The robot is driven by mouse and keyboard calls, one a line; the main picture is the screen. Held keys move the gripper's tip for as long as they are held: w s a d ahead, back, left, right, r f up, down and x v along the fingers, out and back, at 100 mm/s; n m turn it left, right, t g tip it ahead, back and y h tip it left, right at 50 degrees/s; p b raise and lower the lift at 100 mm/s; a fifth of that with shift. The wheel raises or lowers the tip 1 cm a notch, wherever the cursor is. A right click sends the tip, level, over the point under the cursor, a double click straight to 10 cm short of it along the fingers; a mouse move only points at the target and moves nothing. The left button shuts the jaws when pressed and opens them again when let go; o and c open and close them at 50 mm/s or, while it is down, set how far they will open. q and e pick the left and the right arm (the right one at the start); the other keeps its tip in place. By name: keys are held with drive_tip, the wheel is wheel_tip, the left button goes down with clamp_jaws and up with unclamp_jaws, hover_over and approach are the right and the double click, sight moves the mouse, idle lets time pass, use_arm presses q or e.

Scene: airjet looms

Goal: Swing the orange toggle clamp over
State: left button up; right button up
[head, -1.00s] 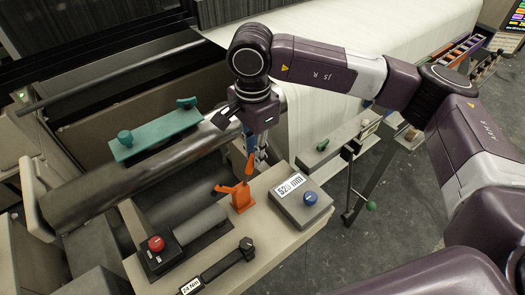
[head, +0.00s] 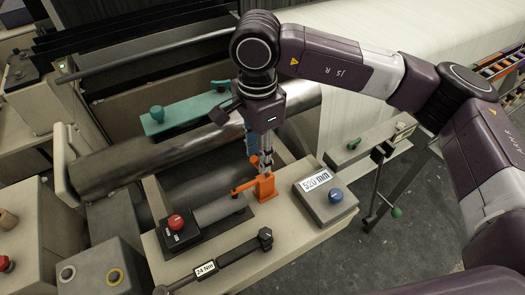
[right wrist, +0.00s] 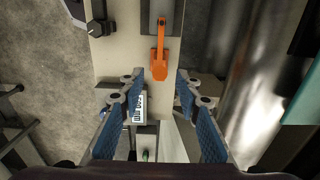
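The orange toggle clamp (head: 265,186) stands on the beige machine ledge, with its orange arm reaching left over the grey cylinder. In the right wrist view the clamp (right wrist: 159,64) lies just ahead of the fingertips, centred between them. In the right wrist view the right gripper (right wrist: 159,82) is wide open and empty, with blue-padded fingers apart on either side. My left gripper is not in view.
A grey box with a 520 mm display and blue knob (head: 325,203) stands right of the clamp. A red button (head: 176,222) is at the left, and a black 24 Nm tool (head: 222,261) lies in front. A teal bar (head: 187,113) is behind.

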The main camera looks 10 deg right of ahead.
drive_tip(key=shift+d, duration=0.15)
drive_tip(key=shift+w+r, duration=0.1)
drive_tip(key=shift+r, duration=0.1)
drive_tip(key=shift+r+p, duration=1.25)
drive_tip(key=shift+r, duration=1.95)
